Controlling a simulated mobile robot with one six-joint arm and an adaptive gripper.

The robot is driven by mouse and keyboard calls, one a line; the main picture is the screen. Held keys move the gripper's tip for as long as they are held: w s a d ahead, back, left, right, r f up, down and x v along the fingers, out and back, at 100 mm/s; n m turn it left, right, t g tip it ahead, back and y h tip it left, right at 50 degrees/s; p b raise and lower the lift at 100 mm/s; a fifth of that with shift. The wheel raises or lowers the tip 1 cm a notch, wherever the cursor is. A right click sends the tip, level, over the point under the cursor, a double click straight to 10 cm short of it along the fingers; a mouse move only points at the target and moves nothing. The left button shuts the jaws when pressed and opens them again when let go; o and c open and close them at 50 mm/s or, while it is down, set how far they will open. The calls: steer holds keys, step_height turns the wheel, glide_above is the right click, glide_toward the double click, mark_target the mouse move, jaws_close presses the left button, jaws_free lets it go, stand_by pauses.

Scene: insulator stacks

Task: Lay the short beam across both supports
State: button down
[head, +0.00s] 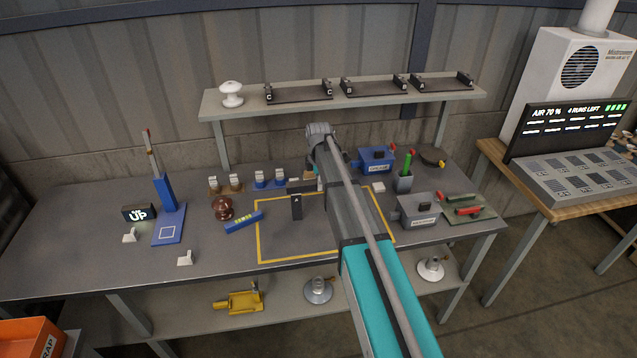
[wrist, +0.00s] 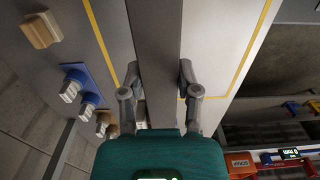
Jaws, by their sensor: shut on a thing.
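My gripper (wrist: 158,82) is shut on a dark grey beam (wrist: 158,35), which runs away from me between the fingers in the wrist view. In the head view my gripper (head: 306,182) is over the yellow-outlined area of the bench, partly hidden by my arm. A dark horizontal piece (head: 298,187) shows beside it, with a dark upright piece (head: 297,208) just below. I cannot tell whether these touch, or which is the beam. I cannot make out two supports with certainty; my arm covers part of the outlined area.
A blue spirit level (head: 244,222) and a copper-brown insulator (head: 222,208) lie left of the outline. Paired white-topped pieces (head: 270,179) stand behind. Blue (head: 376,160) and grey (head: 420,211) machines stand right. A shelf (head: 440,98) spans the back.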

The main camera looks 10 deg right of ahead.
stand_by(0.4)
steer(key=shift+c, duration=1.3)
jaws_free()
steer(key=shift+r, duration=0.1)
